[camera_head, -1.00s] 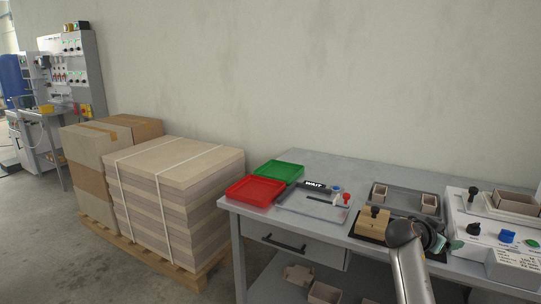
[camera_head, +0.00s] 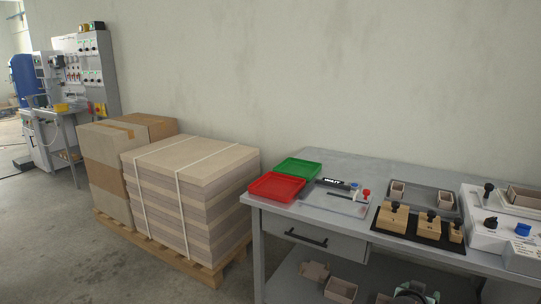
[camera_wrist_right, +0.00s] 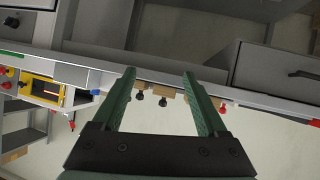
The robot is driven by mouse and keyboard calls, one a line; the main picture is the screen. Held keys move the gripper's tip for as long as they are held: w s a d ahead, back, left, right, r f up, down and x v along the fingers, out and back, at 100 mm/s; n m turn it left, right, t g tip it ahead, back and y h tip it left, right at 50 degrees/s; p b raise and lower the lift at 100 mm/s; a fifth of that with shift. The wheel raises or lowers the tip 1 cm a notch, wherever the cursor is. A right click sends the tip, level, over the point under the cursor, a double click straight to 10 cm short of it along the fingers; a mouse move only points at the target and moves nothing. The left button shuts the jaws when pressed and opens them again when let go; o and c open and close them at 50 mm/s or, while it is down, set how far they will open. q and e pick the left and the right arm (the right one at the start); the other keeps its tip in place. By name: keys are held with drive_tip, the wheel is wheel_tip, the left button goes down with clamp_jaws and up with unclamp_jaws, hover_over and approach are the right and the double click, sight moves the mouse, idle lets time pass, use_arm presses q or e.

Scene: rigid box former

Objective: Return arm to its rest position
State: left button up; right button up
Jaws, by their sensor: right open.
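My right gripper (camera_wrist_right: 159,75) is open in the wrist view, with two green fingers apart and nothing between them. Beyond the fingers, the wrist view shows the table edge and wooden blocks with black knobs (camera_wrist_right: 163,101). My left gripper is in neither view.
The grey table (camera_head: 330,165) carries a red tray (camera_head: 276,187), a green tray (camera_head: 297,169), knobbed wooden blocks (camera_head: 392,218) on a black mat, and a white control box (camera_head: 487,240). Small boxes (camera_head: 340,290) sit underneath. A strapped stack (camera_head: 190,200) stands left on a pallet.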

drive_tip(key=s+a+f+n+y, duration=0.85)
drive_tip(key=s+a+f, duration=0.75)
drive_tip(key=s+a, duration=0.3)
drive_tip(key=s+a+n+y, duration=0.1)
drive_tip(key=s+a+y, duration=0.2)
drive_tip(key=s+a, duration=0.45)
use_arm(q)
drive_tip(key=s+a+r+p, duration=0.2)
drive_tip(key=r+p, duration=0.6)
drive_tip(key=p, duration=0.4)
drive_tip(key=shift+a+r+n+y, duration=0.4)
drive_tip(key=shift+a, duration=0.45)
use_arm(e)
drive_tip(key=s+d+r, duration=0.4)
drive_tip(key=r, duration=0.5)
drive_tip(key=shift+s+d+r, duration=0.15)
drive_tip(key=shift+d+r, duration=0.05)
drive_tip(key=shift+d, duration=0.2)
drive_tip(key=shift+m+h, duration=0.25)
